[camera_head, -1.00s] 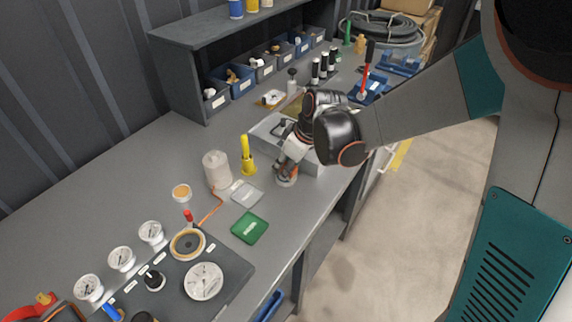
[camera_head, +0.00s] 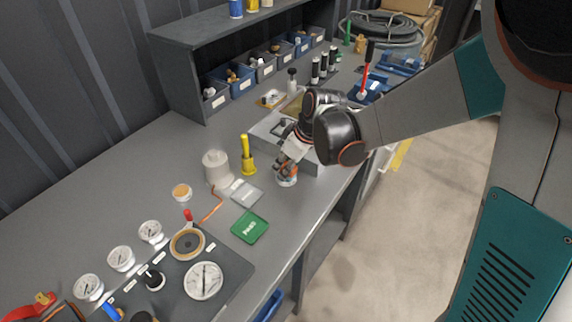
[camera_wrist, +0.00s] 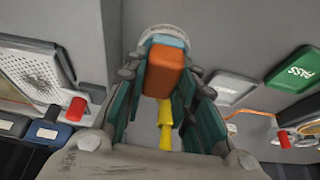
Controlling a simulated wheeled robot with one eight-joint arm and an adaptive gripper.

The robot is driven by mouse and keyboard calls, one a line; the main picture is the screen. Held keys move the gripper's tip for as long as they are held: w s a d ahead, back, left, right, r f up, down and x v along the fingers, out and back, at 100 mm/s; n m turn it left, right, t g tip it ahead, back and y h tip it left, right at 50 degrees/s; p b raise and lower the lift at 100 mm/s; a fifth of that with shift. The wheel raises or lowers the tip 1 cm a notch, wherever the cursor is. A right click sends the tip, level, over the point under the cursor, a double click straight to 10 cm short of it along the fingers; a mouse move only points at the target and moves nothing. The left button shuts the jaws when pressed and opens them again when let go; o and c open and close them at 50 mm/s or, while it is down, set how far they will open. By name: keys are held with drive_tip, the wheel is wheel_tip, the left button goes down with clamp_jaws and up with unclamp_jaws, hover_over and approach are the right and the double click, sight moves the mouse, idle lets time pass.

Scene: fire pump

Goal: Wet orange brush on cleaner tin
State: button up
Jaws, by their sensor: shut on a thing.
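My gripper (camera_head: 284,164) is low over the workbench, beside the grey tray, with its fingers pointing down. In the wrist view my gripper (camera_wrist: 168,85) is shut on the orange brush (camera_wrist: 164,72), a block with a blue part at its far end. The cleaner tin (camera_head: 287,180) is a small round pale tin with an orange band, standing on the bench directly below the fingers. Its pale round rim (camera_wrist: 163,31) shows just beyond the brush in the wrist view. The brush end is at or over the tin; I cannot tell whether they touch.
A grey tray (camera_head: 307,165) is right behind my gripper. A yellow tool (camera_head: 248,158) and a white bottle (camera_head: 216,168) stand to the left. A green PASS plate (camera_head: 250,227) and a grey plate (camera_head: 243,192) lie nearer. The gauge panel (camera_head: 226,262) is at the front left.

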drive_tip(key=shift+r+p, duration=2.6)
drive_tip(key=shift+r, duration=0.9)
